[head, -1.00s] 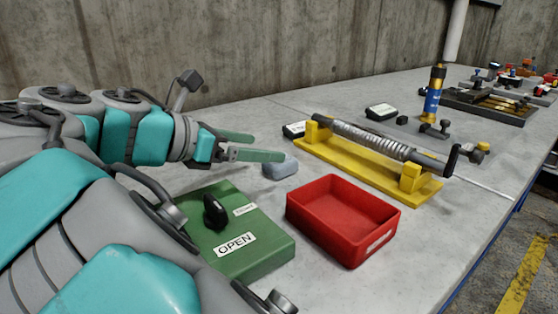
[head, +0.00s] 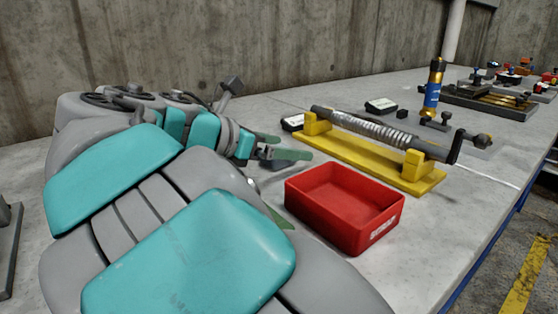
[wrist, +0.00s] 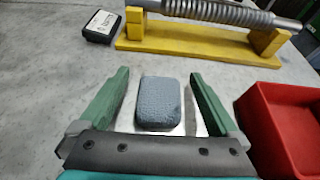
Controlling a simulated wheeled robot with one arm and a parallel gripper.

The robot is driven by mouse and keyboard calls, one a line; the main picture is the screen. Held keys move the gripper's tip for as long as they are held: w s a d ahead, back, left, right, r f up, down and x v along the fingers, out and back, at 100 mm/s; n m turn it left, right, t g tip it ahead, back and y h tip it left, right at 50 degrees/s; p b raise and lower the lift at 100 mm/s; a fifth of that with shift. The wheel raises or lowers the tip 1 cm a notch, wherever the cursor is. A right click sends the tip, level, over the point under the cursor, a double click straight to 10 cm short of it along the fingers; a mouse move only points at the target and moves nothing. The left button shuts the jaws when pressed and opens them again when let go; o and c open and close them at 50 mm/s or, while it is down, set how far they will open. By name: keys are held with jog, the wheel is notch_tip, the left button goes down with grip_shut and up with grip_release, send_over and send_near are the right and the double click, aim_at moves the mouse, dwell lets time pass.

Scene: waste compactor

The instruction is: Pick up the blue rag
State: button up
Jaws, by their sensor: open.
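The blue rag (wrist: 159,103) is a grey-blue folded pad lying flat on the table in the wrist view. My gripper (wrist: 160,95) is open, with one green finger on each side of the rag and a gap to both. I cannot tell its exact height above the table. In the head view my gripper (head: 290,147) is low over the table, left of the red bin, and the rag is mostly hidden behind it and my arm.
The red bin (head: 345,239) stands close to the right of my gripper. Behind is a yellow stand (head: 370,165) holding a coiled metal shaft (head: 365,130). A small black-and-white box (wrist: 101,26) lies at the far left in the wrist view.

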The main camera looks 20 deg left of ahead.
jog(key=shift+c, duration=0.2)
jog(key=c, duration=1.4)
jog(key=shift+r, duration=0.1)
